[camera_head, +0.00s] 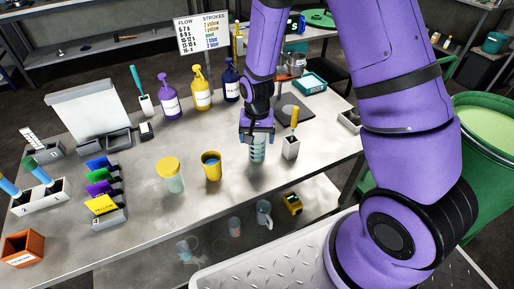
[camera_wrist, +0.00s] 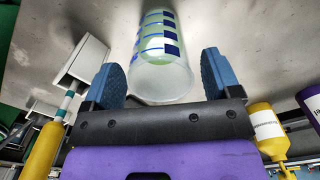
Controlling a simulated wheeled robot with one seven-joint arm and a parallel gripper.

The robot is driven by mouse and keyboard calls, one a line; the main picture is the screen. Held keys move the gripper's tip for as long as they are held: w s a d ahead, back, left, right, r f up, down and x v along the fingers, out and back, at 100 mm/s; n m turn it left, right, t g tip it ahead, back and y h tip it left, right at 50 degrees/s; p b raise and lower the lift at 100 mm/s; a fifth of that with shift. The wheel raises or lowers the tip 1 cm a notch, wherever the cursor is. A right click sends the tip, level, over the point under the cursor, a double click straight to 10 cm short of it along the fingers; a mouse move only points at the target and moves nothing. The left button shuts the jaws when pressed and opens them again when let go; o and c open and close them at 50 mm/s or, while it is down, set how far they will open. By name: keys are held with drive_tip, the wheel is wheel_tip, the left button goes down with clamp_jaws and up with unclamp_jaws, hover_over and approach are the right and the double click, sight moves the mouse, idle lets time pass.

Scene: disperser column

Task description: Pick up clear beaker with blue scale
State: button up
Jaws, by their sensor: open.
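The clear beaker with blue scale (camera_head: 257,150) stands on the grey table, directly below my gripper (camera_head: 257,132). My gripper (camera_wrist: 162,75) is open, with one blue finger pad on each side of the beaker's near end. I cannot tell whether either pad touches the wall. In the head view my gripper partly hides the top of the beaker.
Pump bottles (camera_head: 201,92) stand behind. Table in front is clear.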

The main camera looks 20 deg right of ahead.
drive_tip(key=shift+f, duration=0.85)
drive_tip(key=c, duration=1)
drive_tip(key=shift+r, duration=0.2)
